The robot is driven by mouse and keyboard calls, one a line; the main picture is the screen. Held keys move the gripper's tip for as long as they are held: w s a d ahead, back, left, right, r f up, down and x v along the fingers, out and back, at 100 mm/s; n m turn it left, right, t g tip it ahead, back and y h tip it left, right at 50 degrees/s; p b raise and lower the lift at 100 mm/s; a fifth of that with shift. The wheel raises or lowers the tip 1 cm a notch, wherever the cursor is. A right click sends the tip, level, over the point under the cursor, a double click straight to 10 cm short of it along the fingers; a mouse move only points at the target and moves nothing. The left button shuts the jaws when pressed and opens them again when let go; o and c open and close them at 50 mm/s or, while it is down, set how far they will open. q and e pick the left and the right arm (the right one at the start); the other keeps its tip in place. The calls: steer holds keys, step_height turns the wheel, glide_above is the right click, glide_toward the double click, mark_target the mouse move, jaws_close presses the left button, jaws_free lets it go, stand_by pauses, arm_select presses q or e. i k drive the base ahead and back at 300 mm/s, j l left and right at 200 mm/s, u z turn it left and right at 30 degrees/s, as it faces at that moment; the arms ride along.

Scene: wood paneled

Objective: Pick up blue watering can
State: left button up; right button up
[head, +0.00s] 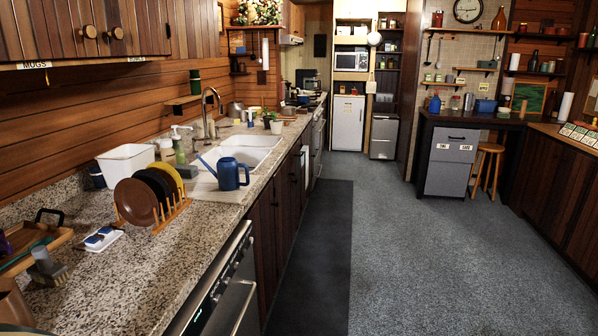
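The blue watering can (229,175) stands upright on the granite counter, just in front of the white sink (250,143) and close to the counter's front edge. Its spout points left and its handle is on the right. Nothing hides it. Neither of my grippers shows in the head view.
A wooden rack (174,213) with several plates stands left of the can, and a white tub (126,160) and soap bottle (179,148) sit behind. A dish brush (46,264) lies nearer. The dark mat (312,255) and carpet (430,240) are clear.

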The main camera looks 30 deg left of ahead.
mark_target(227, 174)
steer(key=i+u, duration=0.15)
steer(key=i, duration=0.65)
steer(key=i+l+u, duration=0.15)
steer(key=i, duration=0.6)
